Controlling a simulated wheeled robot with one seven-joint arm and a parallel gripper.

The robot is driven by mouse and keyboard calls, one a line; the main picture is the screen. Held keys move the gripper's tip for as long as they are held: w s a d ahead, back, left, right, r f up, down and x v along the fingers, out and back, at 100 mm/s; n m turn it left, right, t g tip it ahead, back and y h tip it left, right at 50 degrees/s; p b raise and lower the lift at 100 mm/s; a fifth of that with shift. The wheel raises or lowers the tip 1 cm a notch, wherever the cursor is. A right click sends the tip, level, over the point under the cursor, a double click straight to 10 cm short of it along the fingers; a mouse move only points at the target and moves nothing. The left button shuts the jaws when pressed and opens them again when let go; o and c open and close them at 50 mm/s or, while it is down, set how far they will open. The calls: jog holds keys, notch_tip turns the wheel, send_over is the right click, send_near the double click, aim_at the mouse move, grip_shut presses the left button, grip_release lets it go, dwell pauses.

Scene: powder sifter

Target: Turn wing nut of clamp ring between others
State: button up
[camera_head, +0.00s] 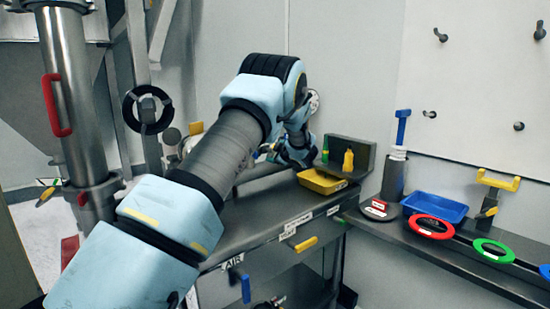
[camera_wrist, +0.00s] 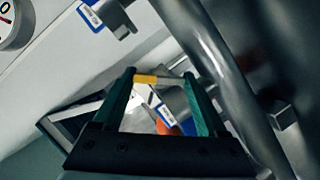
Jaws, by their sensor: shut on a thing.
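In the wrist view, my gripper (camera_wrist: 161,78) has its two dark green fingers on either side of a short bar with a yellow end (camera_wrist: 145,79). I take this bar for the wing nut; the fingers are shut on it. The clamp ring itself cannot be made out clearly; a large grey metal body (camera_wrist: 238,75) fills the right side of the wrist view. In the head view, my arm reaches over the steel bench, and its far end hides the gripper's contact and most of the sifter parts behind it.
A steel bench (camera_head: 290,215) with yellow and blue handles lies below my arm. A yellow tray (camera_head: 322,182) stands on it. At right, a shelf holds a blue tray (camera_head: 434,207), a red ring (camera_head: 433,226) and a green ring (camera_head: 494,250). A steel column (camera_head: 75,100) stands at left.

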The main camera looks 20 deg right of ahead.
notch_tip(320, 180, down, 2)
jog(key=n+t+b, duration=0.1)
jog(key=n+b, duration=0.1)
jog(key=b, duration=0.7)
jog(key=shift+s+d+h, duration=0.1)
jog(key=shift+s+h, duration=0.05)
jog(key=shift+h, duration=0.25)
jog(key=n+t+b, duration=0.1)
jog(key=n+b, duration=0.3)
jog(key=b, duration=0.9)
jog(key=shift+n+t+b, duration=0.3)
jog(key=shift+t, duration=0.1)
jog(key=n+t+b, duration=0.1)
jog(key=n+b, duration=0.1)
jog(key=b, duration=0.3)
jog(key=n+t+b, duration=0.1)
jog(key=n+b, duration=0.2)
jog(key=b, duration=0.2)
jog(key=r+n+y+b, duration=0.1)
jog(key=n+b, duration=0.2)
jog(key=b, duration=0.2)
jog(key=shift+t, duration=0.4)
jog(key=shift+w+a+r+n+y+b, duration=0.25)
jog(key=shift+n+y+b, duration=0.15)
jog(key=shift+n+b, duration=0.2)
jog(key=shift+r, duration=0.1)
